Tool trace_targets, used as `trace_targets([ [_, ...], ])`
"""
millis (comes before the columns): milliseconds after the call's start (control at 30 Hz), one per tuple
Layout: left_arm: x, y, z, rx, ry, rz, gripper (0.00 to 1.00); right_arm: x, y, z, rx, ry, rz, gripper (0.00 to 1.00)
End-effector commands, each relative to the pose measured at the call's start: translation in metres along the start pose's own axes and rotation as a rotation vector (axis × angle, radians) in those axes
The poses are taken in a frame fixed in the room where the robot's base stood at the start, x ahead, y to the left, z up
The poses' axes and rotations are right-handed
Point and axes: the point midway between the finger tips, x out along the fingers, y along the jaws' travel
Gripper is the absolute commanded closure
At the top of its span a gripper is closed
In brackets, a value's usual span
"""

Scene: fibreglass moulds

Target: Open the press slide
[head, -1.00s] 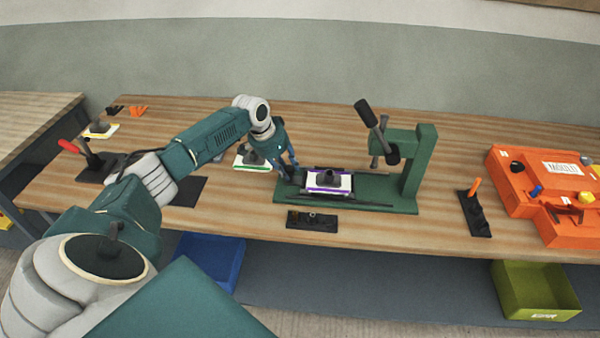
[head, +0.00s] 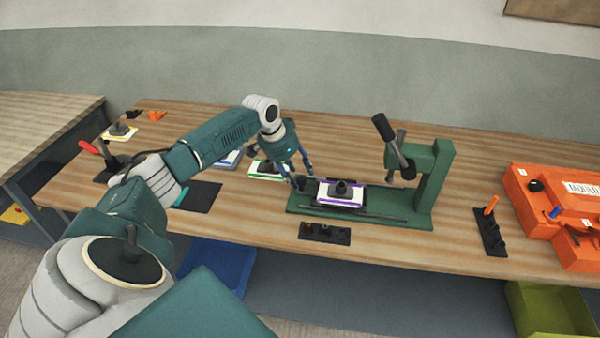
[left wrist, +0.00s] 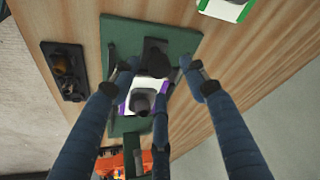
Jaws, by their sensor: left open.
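The green press (head: 425,182) stands on the bench, with a lever that has a black grip at its top. Its slide carries a white and purple mould (head: 341,193) with a dark knob, out on the left part of the green base, left of the press column. My left gripper (head: 303,178) is open at the left end of the slide. In the left wrist view my open fingers (left wrist: 160,75) spread around the dark block (left wrist: 154,58) at the slide's end, and the mould (left wrist: 143,98) lies beyond it. Contact cannot be told. My right gripper is not in view.
A green-edged mould (head: 266,170) lies behind my gripper. A black holder (head: 324,233) sits in front of the press. An orange case (head: 560,205) and a black stand with an orange handle (head: 490,228) are at the right. Bins stand below the bench.

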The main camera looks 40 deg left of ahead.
Motion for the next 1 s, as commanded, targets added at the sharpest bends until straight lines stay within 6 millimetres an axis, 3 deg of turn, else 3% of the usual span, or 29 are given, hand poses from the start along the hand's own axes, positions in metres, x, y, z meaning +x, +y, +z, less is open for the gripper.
trace_targets([
  [200, -0.049, -0.002, 0.000, 0.002, 0.002, -0.004, 0.55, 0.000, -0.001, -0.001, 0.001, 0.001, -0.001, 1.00],
  [400, -0.079, -0.001, -0.001, 0.001, 0.001, -0.002, 0.55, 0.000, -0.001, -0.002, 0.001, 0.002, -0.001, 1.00],
  [600, -0.088, 0.000, -0.001, 0.000, 0.001, -0.001, 0.55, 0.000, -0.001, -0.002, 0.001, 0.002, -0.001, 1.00],
  [1000, -0.088, 0.000, -0.001, 0.000, 0.001, -0.001, 0.55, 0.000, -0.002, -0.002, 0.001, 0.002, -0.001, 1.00],
])
